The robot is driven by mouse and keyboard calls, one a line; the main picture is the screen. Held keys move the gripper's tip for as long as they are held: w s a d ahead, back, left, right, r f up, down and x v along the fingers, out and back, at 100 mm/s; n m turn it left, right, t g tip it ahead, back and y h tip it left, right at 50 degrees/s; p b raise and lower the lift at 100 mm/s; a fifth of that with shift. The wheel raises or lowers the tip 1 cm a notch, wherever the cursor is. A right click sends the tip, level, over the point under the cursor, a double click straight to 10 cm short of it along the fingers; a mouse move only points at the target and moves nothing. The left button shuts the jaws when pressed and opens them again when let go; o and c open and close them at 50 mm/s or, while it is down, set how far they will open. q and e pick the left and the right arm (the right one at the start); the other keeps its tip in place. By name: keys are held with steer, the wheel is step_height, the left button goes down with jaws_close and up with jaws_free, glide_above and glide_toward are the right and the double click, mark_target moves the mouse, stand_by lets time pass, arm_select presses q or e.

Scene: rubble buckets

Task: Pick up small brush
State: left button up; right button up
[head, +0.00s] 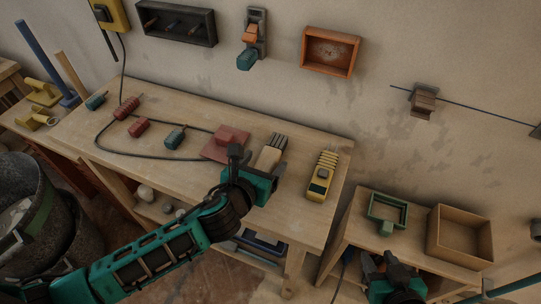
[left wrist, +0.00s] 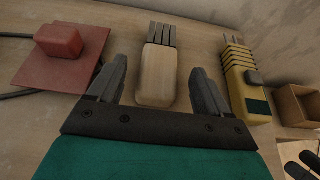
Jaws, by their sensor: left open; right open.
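The small brush (head: 268,158), with a pale wooden handle and dark bristle tufts, lies on the workbench with its bristles toward the wall. It also shows in the left wrist view (left wrist: 158,75). My left gripper (head: 256,165) is open at the handle end of the brush. In the left wrist view, its two fingers (left wrist: 158,88) stand on either side of the handle, with a gap on both sides. My right gripper (head: 392,266) is low at the right, by the smaller table; its fingers are hard to make out.
A red plate with a red block (head: 227,143) lies left of the brush, and a yellow tool (head: 321,178) lies to its right. A dark cable and several small tools lie on the bench's left part. A green tray (head: 387,208) and an open box (head: 459,236) stand at right.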

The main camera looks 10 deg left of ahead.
mark_target(268, 158)
arm_select(q)
steer(key=x, duration=0.4)
steer(key=shift+w+b, duration=0.15)
steer(key=shift+b, duration=0.15)
steer(key=shift+c, duration=0.4)
steer(key=c, duration=1)
steer(key=shift+r, duration=0.1)
step_height(268, 158, up, 8)
steer(key=p, duration=0.3)
steer(key=shift+r, duration=0.15)
step_height(268, 158, up, 12)
steer(key=shift+f, duration=0.2)
